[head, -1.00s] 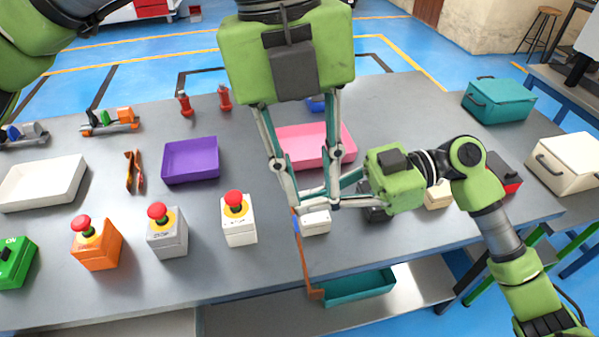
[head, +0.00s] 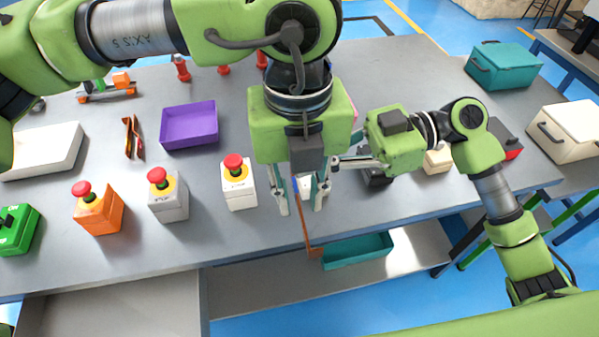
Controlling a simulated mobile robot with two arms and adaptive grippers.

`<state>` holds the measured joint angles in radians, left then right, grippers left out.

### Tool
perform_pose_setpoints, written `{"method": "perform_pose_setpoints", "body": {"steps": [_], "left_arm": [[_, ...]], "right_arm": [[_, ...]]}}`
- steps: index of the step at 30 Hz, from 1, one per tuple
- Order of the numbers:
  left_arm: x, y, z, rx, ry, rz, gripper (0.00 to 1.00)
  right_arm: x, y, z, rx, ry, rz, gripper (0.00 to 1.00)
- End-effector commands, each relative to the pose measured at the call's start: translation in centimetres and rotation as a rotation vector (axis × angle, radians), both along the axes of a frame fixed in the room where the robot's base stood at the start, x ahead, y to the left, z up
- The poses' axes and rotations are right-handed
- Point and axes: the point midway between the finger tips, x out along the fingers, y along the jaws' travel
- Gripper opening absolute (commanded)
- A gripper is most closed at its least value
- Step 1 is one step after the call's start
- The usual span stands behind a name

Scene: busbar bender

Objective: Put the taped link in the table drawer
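The taped link is a thin copper-coloured bar (head: 307,225) with blue tape near its upper end and a bent foot at its lower end. It reaches over the table's front edge. My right gripper (head: 312,170) comes in from the right and appears shut on the link's upper part; its tips are hidden behind my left gripper. My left gripper (head: 301,207) points down with its fingers apart, one on each side of the bar, with visible gaps. What looks like the open table drawer (head: 110,315) is at the lower left, grey and partly cut off.
A teal tray (head: 357,251) sits on a lower shelf under the front edge. Several button boxes, including a white one (head: 239,190), stand left of my grippers. A purple tray (head: 189,127) lies behind them. A teal case (head: 502,66) and a cream case (head: 565,133) stand right.

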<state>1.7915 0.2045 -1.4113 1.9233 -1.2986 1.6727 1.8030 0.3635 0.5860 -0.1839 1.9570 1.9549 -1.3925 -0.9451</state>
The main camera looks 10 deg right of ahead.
Motion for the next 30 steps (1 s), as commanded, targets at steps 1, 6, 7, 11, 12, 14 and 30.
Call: {"method": "perform_pose_setpoints", "body": {"steps": [1, 6, 7, 11, 12, 14, 30], "left_arm": [[-0.03, 0.00, -0.30, -0.001, 0.001, 0.000, 0.22], [-0.01, -0.02, -0.65, -0.001, 0.000, 0.000, 0.22], [-0.01, -0.02, -0.65, -0.001, 0.000, 0.000, 0.22], [-0.01, -0.01, -0.63, -0.001, 0.000, 0.000, 0.22], [-0.01, -0.01, -0.63, -0.001, 0.000, 0.000, 0.14], [-0.01, -0.01, -0.62, -0.001, 0.000, 0.000, 0.00], [0.03, -0.11, -0.53, -0.005, -0.001, -0.001, 0.00]], "right_arm": [[0.00, 0.00, 0.05, 0.001, 0.000, 0.000, 0.00], [0.00, 0.00, 0.05, 0.001, 0.000, 0.000, 0.00], [0.00, 0.00, 0.05, 0.001, 0.000, 0.000, 0.00], [0.00, 0.00, 0.05, 0.001, 0.000, 0.000, 0.00], [0.00, 0.00, 0.04, 0.001, 0.000, 0.000, 0.00], [0.00, 0.00, 0.04, 0.001, 0.000, 0.000, 0.00], [-0.07, 0.06, 0.00, 0.000, 0.000, 0.002, 0.24]]}}
